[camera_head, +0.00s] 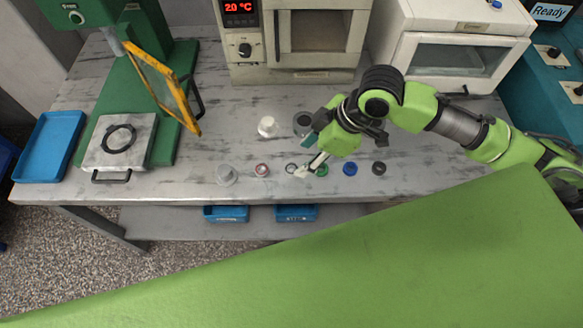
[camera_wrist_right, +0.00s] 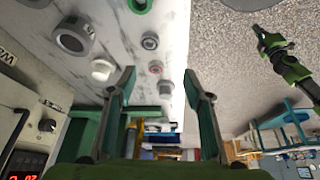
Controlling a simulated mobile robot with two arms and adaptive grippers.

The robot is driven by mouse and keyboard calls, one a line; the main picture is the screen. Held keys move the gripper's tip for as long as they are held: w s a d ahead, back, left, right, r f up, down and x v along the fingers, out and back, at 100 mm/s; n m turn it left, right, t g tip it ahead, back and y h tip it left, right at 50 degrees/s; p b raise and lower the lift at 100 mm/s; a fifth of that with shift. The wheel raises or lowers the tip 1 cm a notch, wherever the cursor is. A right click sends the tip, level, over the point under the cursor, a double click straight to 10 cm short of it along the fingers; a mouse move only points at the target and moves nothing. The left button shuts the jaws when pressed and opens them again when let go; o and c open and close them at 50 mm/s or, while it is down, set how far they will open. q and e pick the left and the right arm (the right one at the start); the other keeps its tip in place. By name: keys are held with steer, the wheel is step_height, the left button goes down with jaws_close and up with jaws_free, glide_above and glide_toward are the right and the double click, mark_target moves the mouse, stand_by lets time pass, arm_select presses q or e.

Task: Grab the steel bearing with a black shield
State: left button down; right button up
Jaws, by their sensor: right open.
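A small steel ring with a dark inner face, which looks like the bearing with a black shield (camera_head: 291,168), lies near the table's front edge. It also shows in the right wrist view (camera_wrist_right: 150,41), ahead of the fingers and apart from them. My right gripper (camera_head: 308,166) is open and empty, with its fingers just right of the ring in the head view. In the wrist view, the right gripper (camera_wrist_right: 160,72) has its two fingers wide apart. My left gripper (camera_wrist_right: 262,36) seems to show over the floor in the wrist view; its jaws are unclear.
In the same row lie a red-faced ring (camera_head: 262,170), a green ring (camera_head: 322,171), a blue part (camera_head: 350,168), a dark part (camera_head: 379,168) and a pale part (camera_head: 226,175). Behind stand a white part (camera_head: 267,126) and a grey cylinder (camera_head: 303,123).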

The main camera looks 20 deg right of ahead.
steer(key=d+r, duration=0.2)
steer(key=d, duration=0.1)
glide_above(293, 169)
steer(key=s+d, duration=0.2)
steer(key=shift+g, duration=0.3)
step_height(293, 169, down, 8)
steer(key=shift+w+d+r+p, duration=0.1)
steer(key=shift+w+d+p, duration=0.05)
steer(key=shift+p, duration=0.3)
steer(key=shift+w+p+x, duration=0.1)
steer(key=shift+p+x, duration=0.25)
steer(key=shift+x, duration=1)
steer(key=shift+w+p+x, duration=0.15)
steer(key=shift+p+x, duration=0.2)
steer(key=shift+x, duration=0.95)
steer(key=shift+d, duration=0.15)
steer(key=shift+c, duration=0.5)
steer(key=c, duration=1.1)
